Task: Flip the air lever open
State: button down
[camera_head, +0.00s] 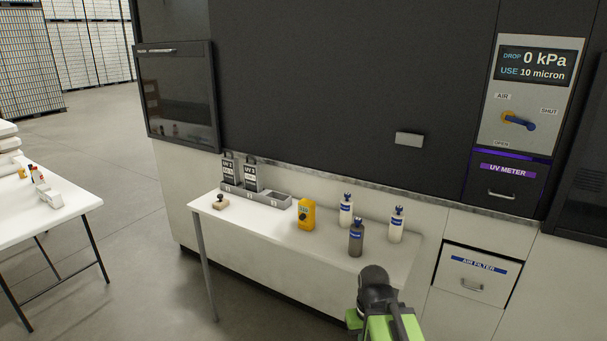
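The air lever (518,121) is a blue handle on a yellow-orange hub. It sits on a grey panel (545,78) at the upper right. The handle points right and slightly down. A SHUT label (549,111) is to its right and an OPEN label (501,143) is below left of the hub. An AIR label is above it. The display (535,66) reads drop 0 kPa, use 10 micron. My black and green arm end (380,305) is at the bottom, below left of the lever and well apart from it. I cannot make out its fingers.
Under the panel are a UV METER drawer (505,185) and an AIR FILTER drawer (472,277). A white shelf (270,237) holds several bottles, a yellow device (306,215) and a grey tray. A white table (62,208) stands left. Open floor lies between.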

aim_at(530, 126)
jog(key=u, duration=1.9)
jog(key=k, duration=0.95)
jog(key=z, duration=1.1)
jog(key=i, duration=1)
